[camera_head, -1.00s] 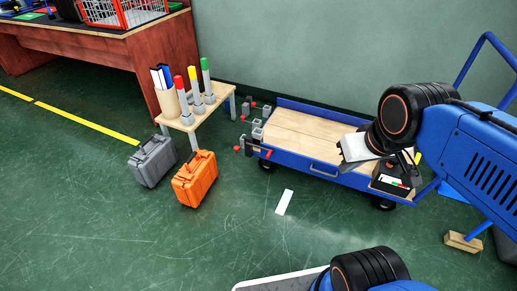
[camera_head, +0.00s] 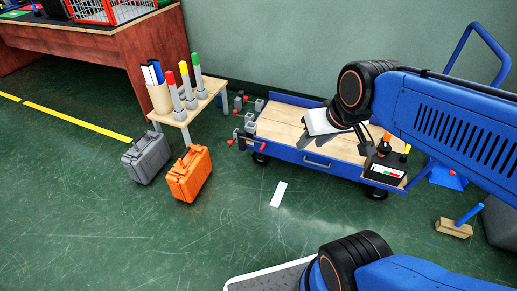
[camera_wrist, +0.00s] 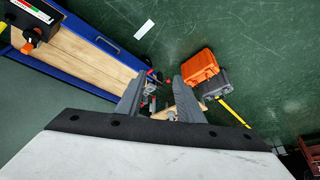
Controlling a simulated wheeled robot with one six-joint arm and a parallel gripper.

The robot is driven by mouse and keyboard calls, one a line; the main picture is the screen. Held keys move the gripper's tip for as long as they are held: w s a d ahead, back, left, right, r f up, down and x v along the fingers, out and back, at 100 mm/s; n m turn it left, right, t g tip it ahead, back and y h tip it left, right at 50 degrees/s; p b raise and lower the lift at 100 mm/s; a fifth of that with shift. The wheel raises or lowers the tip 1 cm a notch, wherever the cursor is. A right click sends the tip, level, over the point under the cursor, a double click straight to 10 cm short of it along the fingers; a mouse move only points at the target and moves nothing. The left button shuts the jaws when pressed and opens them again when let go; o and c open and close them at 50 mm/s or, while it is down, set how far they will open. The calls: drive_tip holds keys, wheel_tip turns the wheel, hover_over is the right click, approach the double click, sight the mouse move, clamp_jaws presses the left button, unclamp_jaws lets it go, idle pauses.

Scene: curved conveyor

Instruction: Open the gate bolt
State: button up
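The cart (camera_head: 330,168) has a blue frame and a wooden deck. At its left end are grey brackets with red-knobbed bolts (camera_head: 241,141); which one is the gate bolt, I cannot tell. In the wrist view the red and grey bolt parts (camera_wrist: 152,76) show small between my fingers, partly hidden by them. My gripper (camera_head: 306,138) hangs above the cart deck, right of the bolts and apart from them. In the wrist view my gripper (camera_wrist: 157,95) has its two grey fingers spread, with nothing held between them.
A small wooden stand (camera_head: 205,100) with coloured-top posts is left of the cart. A grey case (camera_head: 147,158) and an orange case (camera_head: 189,174) stand before it. A black box (camera_head: 385,171) sits on the cart's right end.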

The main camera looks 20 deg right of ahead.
drive_tip(key=w+a+f+m+t, duration=0.1)
drive_tip(key=w+a+f, duration=0.25)
drive_tip(key=w, duration=0.65)
drive_tip(key=w+a+f+m+t+y, duration=0.1)
drive_tip(key=w+a+f, duration=0.3)
drive_tip(key=w, duration=0.6)
drive_tip(key=w+a+f+m+t, duration=0.1)
drive_tip(key=w+a+f, duration=0.3)
drive_tip(key=w, duration=0.6)
drive_tip(key=w+a+f+m+t+h, duration=0.2)
drive_tip(key=w+a+f+m+h, duration=0.1)
drive_tip(key=w+f, duration=0.8)
drive_tip(key=t+h, duration=0.4)
drive_tip(key=h, duration=0.6)
approach(261, 148)
drive_tip(key=shift+n, duration=0.4)
drive_tip(key=x, duration=0.6)
drive_tip(key=f+x, duration=0.1)
drive_tip(key=x, duration=0.3)
